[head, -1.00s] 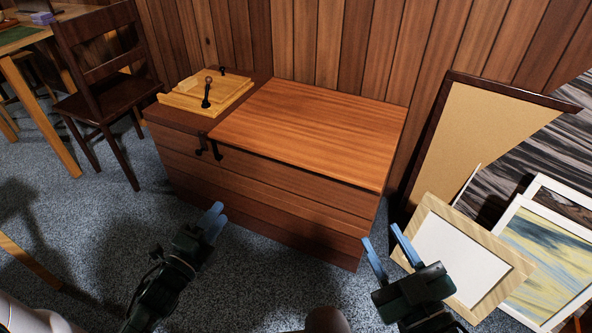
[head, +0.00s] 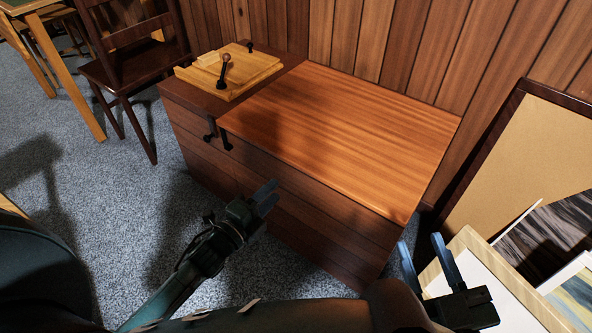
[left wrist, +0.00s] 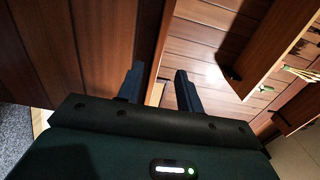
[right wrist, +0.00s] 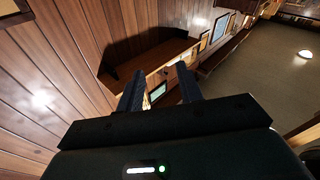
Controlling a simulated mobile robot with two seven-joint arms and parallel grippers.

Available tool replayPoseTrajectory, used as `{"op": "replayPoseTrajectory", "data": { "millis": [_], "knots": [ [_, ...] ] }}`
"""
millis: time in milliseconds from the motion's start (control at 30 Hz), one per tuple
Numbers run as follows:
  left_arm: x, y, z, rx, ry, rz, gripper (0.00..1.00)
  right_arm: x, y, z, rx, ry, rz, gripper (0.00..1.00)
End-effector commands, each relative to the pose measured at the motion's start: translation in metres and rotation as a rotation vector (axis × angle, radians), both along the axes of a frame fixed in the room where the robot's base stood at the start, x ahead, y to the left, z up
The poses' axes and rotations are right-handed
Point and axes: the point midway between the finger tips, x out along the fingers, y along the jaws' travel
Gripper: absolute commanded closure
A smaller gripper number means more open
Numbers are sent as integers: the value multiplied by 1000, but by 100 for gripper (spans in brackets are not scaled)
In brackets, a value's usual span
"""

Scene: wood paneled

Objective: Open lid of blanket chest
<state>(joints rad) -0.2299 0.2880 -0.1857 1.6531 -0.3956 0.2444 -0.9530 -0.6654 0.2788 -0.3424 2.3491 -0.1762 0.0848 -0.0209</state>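The wooden blanket chest (head: 290,205) stands against the paneled wall in the head view. Its lid (head: 340,125) is a reddish-brown panel lying flat and closed over the right part of the top. Two small dark latches or handles (head: 226,140) sit near the lid's front left corner. My left gripper (head: 268,197) is in front of the chest's front face, below the lid edge; its fingers are apart and empty in the left wrist view (left wrist: 160,90). My right gripper (head: 424,262) is by the chest's front right corner, open and empty; its parted fingers also show in the right wrist view (right wrist: 160,88).
A light wooden tray-like piece (head: 228,75) with a dark knobbed handle sits on the chest's left top. A dark chair (head: 130,65) stands at left. A cork board (head: 530,150) and a light picture frame (head: 480,262) lean at right. Carpet is clear front left.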

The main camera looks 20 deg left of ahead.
Motion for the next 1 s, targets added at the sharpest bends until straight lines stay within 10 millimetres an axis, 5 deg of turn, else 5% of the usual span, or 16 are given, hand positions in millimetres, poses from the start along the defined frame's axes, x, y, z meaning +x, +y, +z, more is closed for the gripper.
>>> {"op": "replayPoseTrajectory", "data": {
  "millis": [400,867,1000],
  "knots": [
    [76,-27,-1,-1,-3,0,64,2,3,-4,57,-3,18,64],
    [89,-32,0,0,0,1,64,2,5,1,76,-6,25,64],
    [89,-32,0,0,0,0,73,2,5,2,77,-11,26,64]
  ]
}}
